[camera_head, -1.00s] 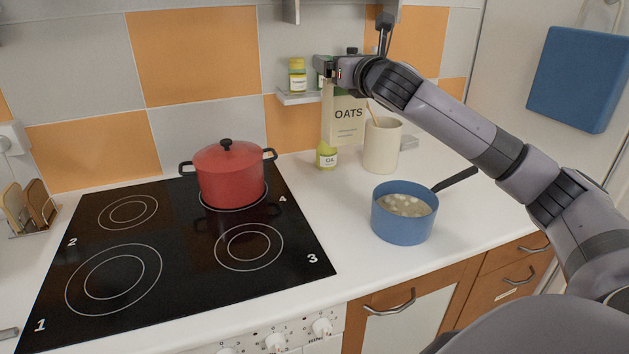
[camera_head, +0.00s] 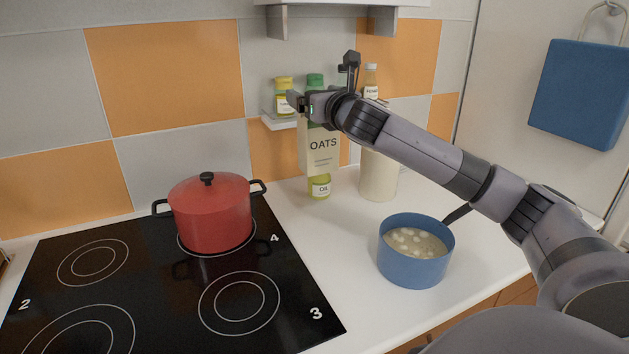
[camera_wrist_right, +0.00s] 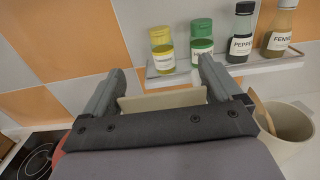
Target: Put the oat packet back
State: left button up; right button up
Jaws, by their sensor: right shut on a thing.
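The oat packet (camera_head: 322,153) is a pale, upright carton marked OATS. In the head view it hangs in front of the wall, above and partly hiding the oil bottle (camera_head: 319,188). My right gripper (camera_head: 303,104) is shut on its top. In the right wrist view the packet's pale top edge (camera_wrist_right: 162,100) shows between the two fingers, in front of the small wall shelf (camera_wrist_right: 168,80). That shelf (camera_head: 279,122) also shows at the left of the packet in the head view. My left gripper is not in view.
Several spice jars stand on the small shelf, among them a green-lidded one (camera_wrist_right: 202,40). A cream crock (camera_head: 378,177) stands right of the packet. A blue saucepan (camera_head: 413,268) is on the counter, a red pot (camera_head: 212,218) on the hob. A higher shelf (camera_head: 345,4) is above.

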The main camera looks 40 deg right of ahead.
aim_at(323, 171)
notch_tip(323, 171, down, 15)
jog(key=b, duration=0.3)
jog(key=shift+f, duration=0.1)
jog(key=shift+f, duration=0.15)
jog(key=o, duration=1.4)
jog(key=shift+s+a, duration=0.1)
jog(key=shift+s, duration=0.1)
jog(key=b+v, duration=0.1)
jog(key=v, duration=0.7)
jog(key=shift+s, duration=0.25)
jog(key=shift+v, duration=1.55)
